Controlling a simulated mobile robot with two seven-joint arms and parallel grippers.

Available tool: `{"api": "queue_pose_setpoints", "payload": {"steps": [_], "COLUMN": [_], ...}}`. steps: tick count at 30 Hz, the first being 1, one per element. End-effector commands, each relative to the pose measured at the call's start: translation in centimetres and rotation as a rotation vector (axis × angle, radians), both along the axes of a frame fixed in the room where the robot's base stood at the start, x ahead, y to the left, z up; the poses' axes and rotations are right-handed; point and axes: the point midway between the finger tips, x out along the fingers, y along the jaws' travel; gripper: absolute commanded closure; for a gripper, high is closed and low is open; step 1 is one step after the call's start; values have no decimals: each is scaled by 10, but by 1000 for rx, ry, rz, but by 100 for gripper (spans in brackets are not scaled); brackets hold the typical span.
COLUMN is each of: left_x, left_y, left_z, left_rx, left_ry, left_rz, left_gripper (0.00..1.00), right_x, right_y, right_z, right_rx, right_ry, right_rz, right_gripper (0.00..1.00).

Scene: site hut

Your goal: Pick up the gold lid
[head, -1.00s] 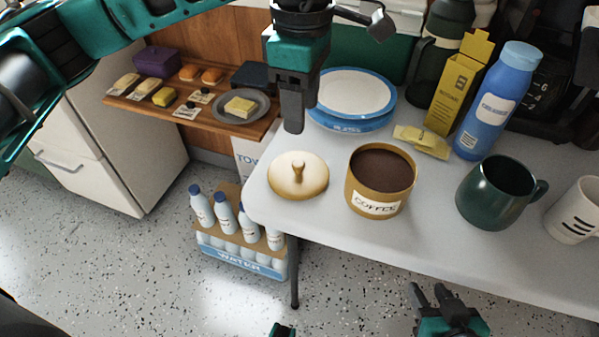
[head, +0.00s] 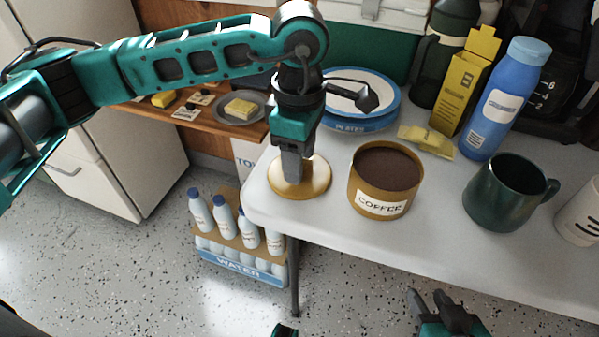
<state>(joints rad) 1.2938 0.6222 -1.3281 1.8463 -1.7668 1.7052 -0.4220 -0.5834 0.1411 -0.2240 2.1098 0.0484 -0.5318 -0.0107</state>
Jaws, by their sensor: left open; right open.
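The gold lid (head: 317,178) lies flat on the white table, near its left corner, to the left of the open coffee tin (head: 382,203). My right gripper (head: 440,302) is open and empty, low in front of the table's front edge.
Blue-rimmed plates (head: 345,122) stand behind the lid. A yellow packet (head: 427,140), a yellow box (head: 463,85), a blue bottle (head: 508,100) and a dark green mug (head: 503,195) stand to the right. A water crate (head: 240,262) sits on the floor at left.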

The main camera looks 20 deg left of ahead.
Motion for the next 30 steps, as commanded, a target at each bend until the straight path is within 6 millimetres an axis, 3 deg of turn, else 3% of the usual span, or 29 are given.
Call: {"api": "queue_pose_setpoints", "payload": {"steps": [2, 18, 30], "left_x": [0, 0, 0], "left_y": [0, 0, 0], "left_z": [1, 1, 5], "left_rx": [0, 0, 0], "left_ry": [0, 0, -1], "left_rz": [1, 1, 0], "left_gripper": [49, 100, 100], "right_x": [0, 1, 1], "right_y": [0, 0, -1], "right_z": [1, 1, 2], "right_rx": [0, -2, -3], "right_ry": [-1, -5, -6], "right_rz": [0, 3, 3], "right_gripper": [59, 59, 59]}}
